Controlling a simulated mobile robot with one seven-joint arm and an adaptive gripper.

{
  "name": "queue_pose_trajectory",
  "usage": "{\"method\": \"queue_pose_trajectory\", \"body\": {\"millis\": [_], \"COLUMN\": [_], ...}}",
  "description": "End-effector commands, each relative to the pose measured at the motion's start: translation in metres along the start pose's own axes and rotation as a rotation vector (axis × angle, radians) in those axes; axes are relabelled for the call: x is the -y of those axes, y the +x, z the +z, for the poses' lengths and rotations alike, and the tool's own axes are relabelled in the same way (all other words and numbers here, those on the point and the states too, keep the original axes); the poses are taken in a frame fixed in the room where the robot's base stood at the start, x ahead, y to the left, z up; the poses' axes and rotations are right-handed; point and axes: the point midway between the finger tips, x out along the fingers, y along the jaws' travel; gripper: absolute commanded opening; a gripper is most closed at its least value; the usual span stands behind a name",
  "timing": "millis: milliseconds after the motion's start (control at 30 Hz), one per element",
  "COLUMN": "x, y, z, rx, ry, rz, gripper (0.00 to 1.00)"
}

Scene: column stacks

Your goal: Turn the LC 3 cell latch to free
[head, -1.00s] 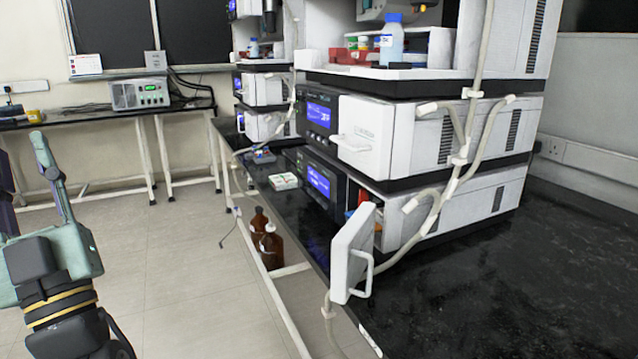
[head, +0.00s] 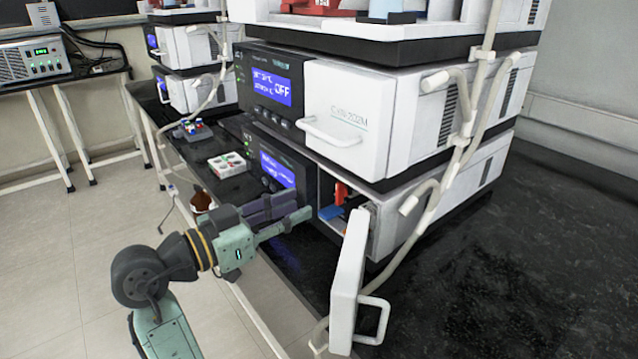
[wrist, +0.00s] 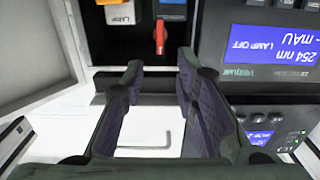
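The lower module (head: 430,220) of the near stack has its white door (head: 348,275) swung open. Inside the bay is a red lever (head: 341,192), seemingly the cell latch, near a blue part (head: 331,212). Whether this position means free or locked I cannot tell. My gripper (head: 303,207) is at the bay's left edge. In the wrist view my gripper (wrist: 160,65) is open and empty, fingers either side of the lever's line, apart from it.
An orange part (wrist: 105,2) with a white label sits beside the blue one. The upper module (head: 350,110) has its white front closed. Tubing (head: 440,185) hangs along the stack's right side.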

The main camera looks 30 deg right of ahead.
Motion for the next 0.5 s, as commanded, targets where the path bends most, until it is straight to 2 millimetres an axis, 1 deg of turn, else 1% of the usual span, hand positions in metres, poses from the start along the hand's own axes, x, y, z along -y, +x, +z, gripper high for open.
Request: {"method": "queue_pose_trajectory", "body": {"millis": [33, 300, 400, 500], "x": [-0.001, 0.0, 0.0, 0.001], "y": [0.009, 0.061, 0.076, 0.086], "z": [-0.001, -0.002, -0.002, -0.002], "rx": [0.001, -0.001, -0.001, 0.0], "ry": [-0.002, -0.002, -0.001, 0.0], "rz": [0.005, 0.001, 0.0, -0.003], "gripper": [0.28, 0.28, 0.28, 0.28]}}
